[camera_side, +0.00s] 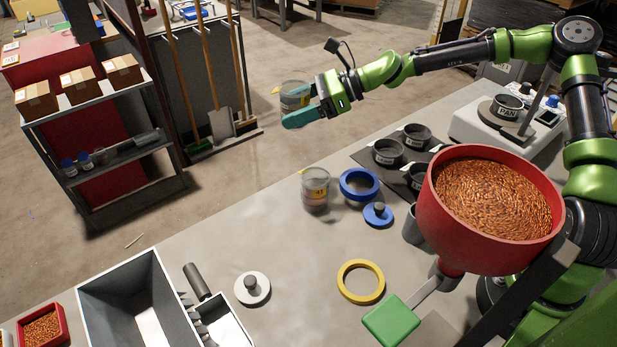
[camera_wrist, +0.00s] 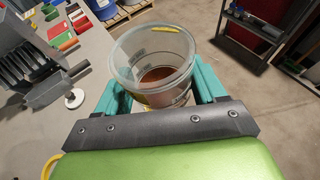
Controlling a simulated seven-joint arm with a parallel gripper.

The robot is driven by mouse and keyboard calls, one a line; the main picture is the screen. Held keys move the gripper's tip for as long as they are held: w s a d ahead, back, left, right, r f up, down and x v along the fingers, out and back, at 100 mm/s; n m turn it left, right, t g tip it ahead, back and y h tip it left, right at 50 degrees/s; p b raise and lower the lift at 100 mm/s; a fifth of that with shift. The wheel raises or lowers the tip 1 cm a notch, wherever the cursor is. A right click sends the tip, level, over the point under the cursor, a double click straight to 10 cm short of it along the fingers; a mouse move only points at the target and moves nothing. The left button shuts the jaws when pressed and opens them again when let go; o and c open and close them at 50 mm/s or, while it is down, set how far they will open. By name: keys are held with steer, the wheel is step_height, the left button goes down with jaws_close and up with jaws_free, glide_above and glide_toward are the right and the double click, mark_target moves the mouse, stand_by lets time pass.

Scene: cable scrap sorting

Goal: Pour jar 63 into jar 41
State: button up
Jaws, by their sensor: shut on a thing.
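My gripper (camera_side: 302,106) is raised at the upper middle of the side view, beyond the table's far edge, with its teal fingers shut on a clear jar (camera_side: 292,92). In the wrist view the jar (camera_wrist: 152,52) stands open-topped between both fingers (camera_wrist: 160,95), with a shallow brown-orange layer at its bottom. Its number is not readable. It looks about upright. Another clear jar (camera_side: 315,190) with a yellow label, seemingly 41, stands upright on the table, below and apart from my gripper.
Right of the standing jar lie a blue ring (camera_side: 359,184) and a blue knobbed lid (camera_side: 378,214). Dark cups (camera_side: 388,152) stand behind. A red hopper of copper granules (camera_side: 432,215) rises at right. A yellow ring (camera_side: 361,264) and a white lid (camera_side: 252,288) lie in front.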

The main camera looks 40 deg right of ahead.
steer(key=s+d+f+n+g+y, duration=0.1)
steer(key=d+n+g, duration=0.1)
steer(key=d, duration=0.4)
step_height(320, 180, down, 13)
steer(key=shift+s+f, duration=0.1)
steer(key=shift+s, duration=0.05)
steer(key=shift+s, duration=0.1)
steer(key=shift+s+a+r+n+t+h, duration=0.7)
steer(key=shift+r+n+h, duration=0.05)
steer(key=shift+n+h, duration=0.35)
step_height(320, 180, up, 8)
steer(key=s+a+n+t+h, duration=0.1)
steer(key=n+t+h, duration=0.1)
steer(key=n, duration=0.1)
steer(key=shift+s+a+t+h, duration=0.3)
steer(key=shift+a+h, duration=0.05)
steer(key=shift+h, duration=0.05)
steer(key=shift+f+n+t+h, duration=0.5)
steer(key=shift+f+n+t, duration=0.1)
steer(key=shift+n, duration=0.3)
stand_by(0.5)
steer(key=shift+r+n+t+h+b, duration=0.3)
steer(key=shift+r+n+t+b, duration=0.2)
steer(key=shift+t, duration=0.1)
stand_by(0.6)
